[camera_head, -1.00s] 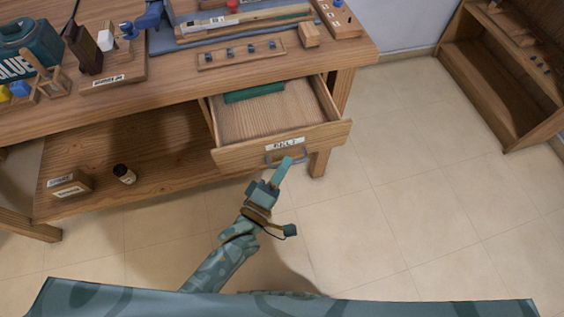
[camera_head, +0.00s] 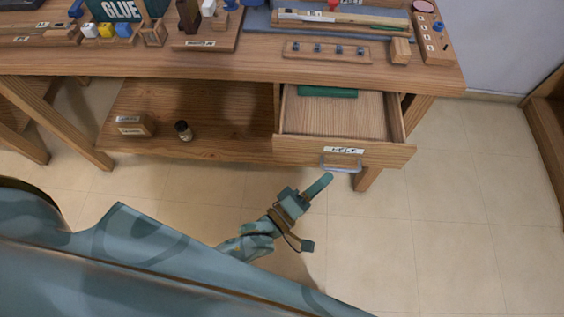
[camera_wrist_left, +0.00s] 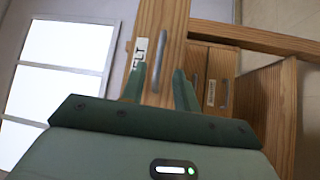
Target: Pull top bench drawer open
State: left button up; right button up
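The top bench drawer (camera_head: 298,151) is a wooden drawer with a white label, standing pulled out under the bench top. A green object (camera_head: 328,92) lies inside at the back. Its grey metal handle (camera_head: 341,163) is on the front and also shows in the wrist view (camera_wrist_left: 163,65). My left gripper (camera_head: 325,180) is just in front of and below the handle in the head view, seemingly apart from it. In the wrist view its two fingers (camera_wrist_left: 160,88) are spread, with the handle lying in line with the gap between them. My right gripper is not in view.
The wooden bench (camera_head: 225,63) carries glue, blocks and tools. Its lower shelf (camera_head: 225,115) holds a small box (camera_head: 134,124) and a dark jar (camera_head: 183,131). The wrist view shows another handled front (camera_wrist_left: 224,95) beside the drawer. The floor (camera_head: 440,230) at right is clear.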

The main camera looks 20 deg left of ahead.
pick_arm(q)
jog(key=p+v, duration=0.1)
jog(key=v, duration=1.1)
jog(key=shift+p, duration=0.3)
jog(key=shift+s+a, duration=0.15)
